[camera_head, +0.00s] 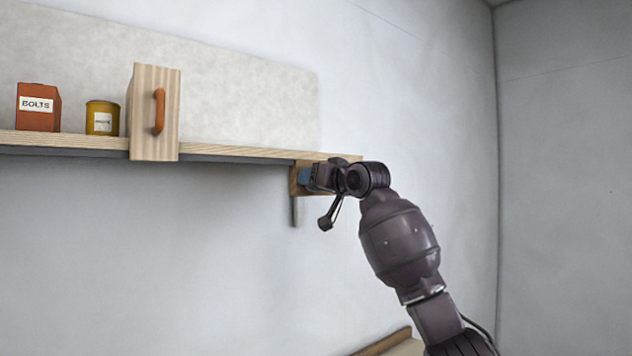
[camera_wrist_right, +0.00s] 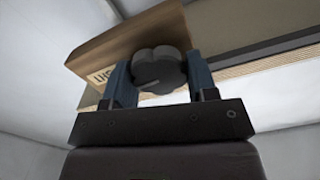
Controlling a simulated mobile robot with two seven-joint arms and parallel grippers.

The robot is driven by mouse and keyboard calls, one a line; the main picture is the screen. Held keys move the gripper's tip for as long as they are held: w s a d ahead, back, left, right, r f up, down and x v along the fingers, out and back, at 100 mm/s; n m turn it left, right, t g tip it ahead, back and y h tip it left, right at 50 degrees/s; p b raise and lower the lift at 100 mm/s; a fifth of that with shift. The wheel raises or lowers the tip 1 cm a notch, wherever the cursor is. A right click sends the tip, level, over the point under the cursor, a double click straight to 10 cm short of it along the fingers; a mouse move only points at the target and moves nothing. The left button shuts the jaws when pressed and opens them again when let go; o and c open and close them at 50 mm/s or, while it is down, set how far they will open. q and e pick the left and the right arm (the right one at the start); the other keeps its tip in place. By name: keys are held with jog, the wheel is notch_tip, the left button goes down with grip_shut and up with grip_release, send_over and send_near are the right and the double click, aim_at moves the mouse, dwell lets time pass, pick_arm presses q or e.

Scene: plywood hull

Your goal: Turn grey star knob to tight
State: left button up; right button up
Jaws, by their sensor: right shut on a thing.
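The grey star knob (camera_wrist_right: 158,70) sits on a wooden block, with its lobed face towards the camera in the right wrist view. My right gripper (camera_wrist_right: 160,80) is shut on the knob, one blue finger on each side of it. In the head view my right gripper (camera_head: 308,179) is at the wooden block (camera_head: 294,181) under the right end of the shelf, and it hides the knob there. A pale label (camera_wrist_right: 104,76) with dark letters shows partly on the block; I cannot read it fully. My left gripper is not in view.
A long wooden shelf (camera_head: 230,154) runs along the wall above my gripper. It bears a red BOLTS box (camera_head: 38,108), a yellow tin (camera_head: 102,118) and a wooden panel with an orange handle (camera_head: 158,111). Below the shelf the wall is clear. A wooden edge (camera_head: 385,341) shows at the bottom.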

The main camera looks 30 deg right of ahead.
jog(key=shift+r+m, duration=0.15)
jog(key=shift+m, duration=0.35)
jog(key=o, duration=0.5)
jog(key=shift+o, duration=0.2)
jog(key=shift+w, duration=0.1)
pick_arm(q)
jog(key=b, duration=0.1)
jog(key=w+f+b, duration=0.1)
jog(key=b, duration=0.1)
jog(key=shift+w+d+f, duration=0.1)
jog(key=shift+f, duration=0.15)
pick_arm(e)
jog(key=s, duration=1)
jog(key=shift+s+d, duration=0.4)
jog(key=shift+d, duration=0.05)
